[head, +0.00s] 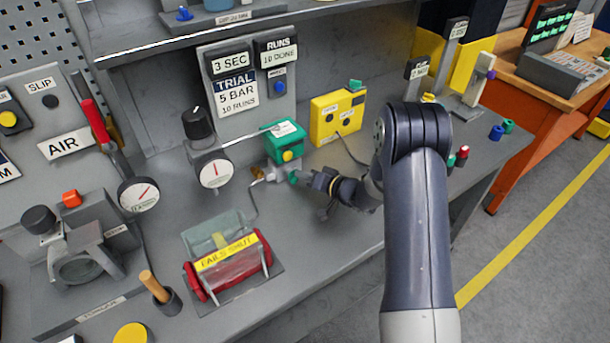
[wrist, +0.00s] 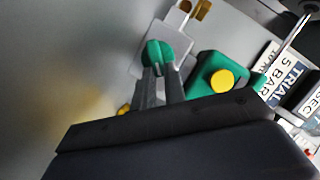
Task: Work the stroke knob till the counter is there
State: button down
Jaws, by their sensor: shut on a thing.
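A green knob (wrist: 158,52) sits on a grey metal block in the wrist view; I take it for the stroke knob. My gripper (wrist: 160,72) is shut on it, one finger on each side. In the head view my gripper (head: 299,179) reaches in from the right to the same small green knob (head: 292,177), mostly hidden by the fingers. The counter (head: 277,50) on the back panel appears to read RUNS 10 DONE. The card (head: 236,93) left of it reads TRIAL, 5 BAR, 10 RUNS.
A green box with a yellow button (head: 286,143) stands just behind my gripper. A yellow box (head: 338,115) is behind it to the right. A dial gauge (head: 213,170) and a red cylinder labelled FAILS SHUT (head: 228,264) stand to the left. Bench in front of my gripper is clear.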

dwell(0.3)
jog(key=c, duration=1.5)
grip_release()
jog(key=shift+o, duration=0.2)
